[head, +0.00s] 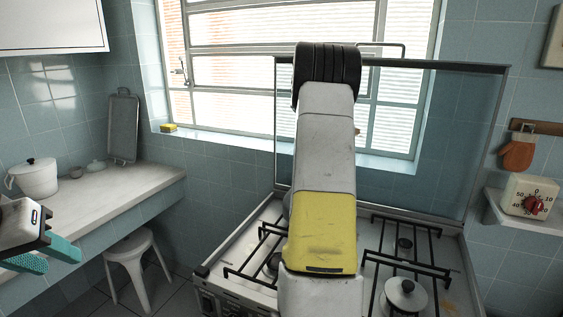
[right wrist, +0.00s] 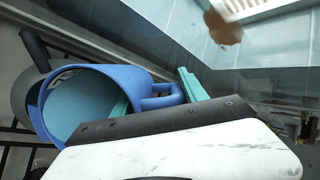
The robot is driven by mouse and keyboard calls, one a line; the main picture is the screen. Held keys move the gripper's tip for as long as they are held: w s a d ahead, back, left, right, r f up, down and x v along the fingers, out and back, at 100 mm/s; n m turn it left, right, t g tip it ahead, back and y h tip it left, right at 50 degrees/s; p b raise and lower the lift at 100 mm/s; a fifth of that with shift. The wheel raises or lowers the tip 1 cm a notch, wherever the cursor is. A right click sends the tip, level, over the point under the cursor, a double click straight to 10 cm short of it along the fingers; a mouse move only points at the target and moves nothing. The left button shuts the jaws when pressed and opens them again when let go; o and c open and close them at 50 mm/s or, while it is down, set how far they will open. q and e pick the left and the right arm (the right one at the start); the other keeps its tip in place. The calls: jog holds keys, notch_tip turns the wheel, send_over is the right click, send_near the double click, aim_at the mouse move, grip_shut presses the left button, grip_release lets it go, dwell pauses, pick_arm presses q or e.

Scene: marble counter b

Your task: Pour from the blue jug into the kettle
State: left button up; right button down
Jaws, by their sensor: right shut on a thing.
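The blue jug (right wrist: 95,75) shows in the right wrist view, with its mouth toward the camera and its handle to the right. My right gripper (right wrist: 156,91) is shut on it, one teal finger inside the mouth and the other beyond the handle. I cannot tell how far the jug tilts. A dark grey rounded thing (right wrist: 27,92) with a dark handle lies behind the jug; I cannot tell whether it is the kettle. In the head view, my arm hides the jug and right gripper. My left gripper (head: 44,256) is open and empty by the left counter.
The left counter (head: 130,188) holds another white pot (head: 36,179) and a grey tray (head: 124,128). A white stool (head: 132,247) stands below.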

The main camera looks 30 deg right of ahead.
jog(key=shift+w+a+r+g+h, duration=0.15)
jog(key=shift+a+r+h, duration=0.1)
jog(key=shift+h, duration=0.3)
jog(key=shift+a+r+g+h, duration=0.1)
jog(key=shift+r+g+h, duration=0.1)
jog(key=shift+h, duration=0.35)
dwell(6.9)
